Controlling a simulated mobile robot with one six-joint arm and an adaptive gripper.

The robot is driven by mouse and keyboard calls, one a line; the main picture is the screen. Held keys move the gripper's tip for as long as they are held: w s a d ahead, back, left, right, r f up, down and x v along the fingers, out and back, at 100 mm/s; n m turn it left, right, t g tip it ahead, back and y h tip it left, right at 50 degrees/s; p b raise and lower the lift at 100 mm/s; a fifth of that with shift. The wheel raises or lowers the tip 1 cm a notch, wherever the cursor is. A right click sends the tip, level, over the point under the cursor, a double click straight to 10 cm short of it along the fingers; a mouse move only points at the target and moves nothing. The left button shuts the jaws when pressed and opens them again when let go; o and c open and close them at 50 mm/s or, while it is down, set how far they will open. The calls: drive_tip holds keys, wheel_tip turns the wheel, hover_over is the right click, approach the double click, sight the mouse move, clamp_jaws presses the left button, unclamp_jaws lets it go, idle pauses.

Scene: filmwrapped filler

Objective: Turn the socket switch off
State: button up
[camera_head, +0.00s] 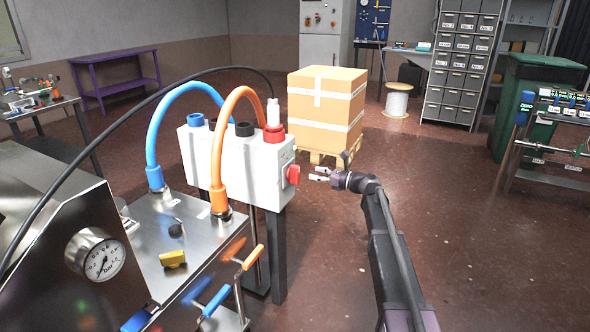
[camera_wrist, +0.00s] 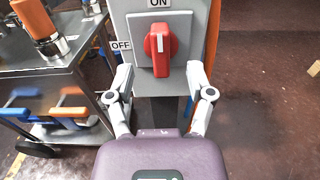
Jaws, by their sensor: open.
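The socket switch is a red rotary knob (camera_wrist: 160,47) on a grey plate on the side of a grey socket box (camera_head: 235,160). In the wrist view its white mark points up toward the ON label (camera_wrist: 158,3); the OFF label (camera_wrist: 121,45) is to its left. The knob also shows in the head view (camera_head: 293,174). My gripper (camera_wrist: 160,80) is open and empty, its fingers spread to either side below the knob. In the head view my gripper (camera_head: 320,174) is just right of the knob, apart from it.
A steel machine with a gauge (camera_head: 96,255) and blue and orange hoses (camera_head: 232,110) stands left of the box. Blue and orange valve handles (camera_head: 215,300) stick out low beside it. A carton (camera_head: 325,105) on a pallet stands behind.

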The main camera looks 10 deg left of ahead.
sight(299, 169)
drive_tip(key=x, duration=0.8)
drive_tip(key=shift+w+a, duration=0.1)
drive_tip(key=shift+a, duration=0.05)
clamp_jaws()
